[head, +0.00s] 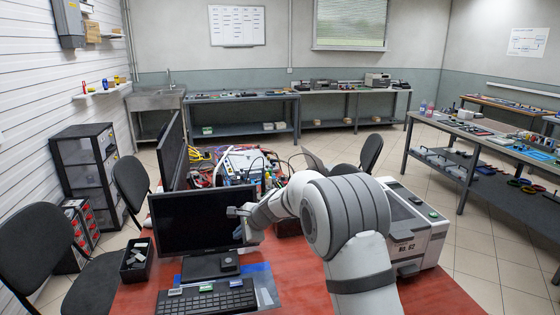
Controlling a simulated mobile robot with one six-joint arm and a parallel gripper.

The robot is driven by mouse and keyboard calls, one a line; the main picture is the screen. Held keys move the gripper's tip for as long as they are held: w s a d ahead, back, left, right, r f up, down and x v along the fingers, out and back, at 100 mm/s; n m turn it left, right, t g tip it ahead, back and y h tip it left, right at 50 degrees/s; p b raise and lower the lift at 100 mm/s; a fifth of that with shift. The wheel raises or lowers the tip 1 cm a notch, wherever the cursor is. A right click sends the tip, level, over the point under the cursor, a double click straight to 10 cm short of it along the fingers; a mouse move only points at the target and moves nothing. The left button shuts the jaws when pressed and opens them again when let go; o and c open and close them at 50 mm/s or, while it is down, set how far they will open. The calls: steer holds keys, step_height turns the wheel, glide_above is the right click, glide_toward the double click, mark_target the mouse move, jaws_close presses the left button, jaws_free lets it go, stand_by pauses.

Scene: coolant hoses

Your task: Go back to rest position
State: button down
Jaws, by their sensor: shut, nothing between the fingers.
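My gripper (240,211) is at the end of my arm, in front of the right side of a dark monitor (192,222) on the red table. It is small in the picture and appears shut, with nothing seen between its fingers. My arm reaches in from the lower right and bends over the table, hiding part of what lies behind it. No coolant hose can be made out clearly.
The red table (137,298) carries a keyboard (207,300), a small black bin (137,262), a cluttered pile of cables (240,160) and a white machine (415,228) at right. Black chairs (50,250) stand at left. Workbenches line the back and right; tiled floor (425,180) is open between.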

steer(key=s+d+r+n+g+h, duration=0.1)
steer(key=s+d+r+n, duration=0.2)
steer(key=s+d+r, duration=0.35)
steer(key=s+d+r+n+h, duration=0.2)
steer(key=s+d+r+n, duration=0.15)
steer(key=s+d, duration=0.55)
steer(key=s+d+n+h, duration=0.1)
steer(key=s+d, duration=0.3)
steer(key=s, duration=0.4)
steer(key=s+d+f+n+h, duration=0.1)
steer(key=s+d+n, duration=0.2)
steer(key=s+d, duration=0.2)
steer(key=s+d+f+n+g+h, duration=0.1)
steer(key=s+d, duration=0.4)
steer(key=s, duration=0.6)
steer(key=shift+s+n+h, duration=0.25)
steer(key=shift+n+h, duration=0.35)
steer(key=shift+n, duration=0.45)
steer(key=shift+f, duration=0.1)
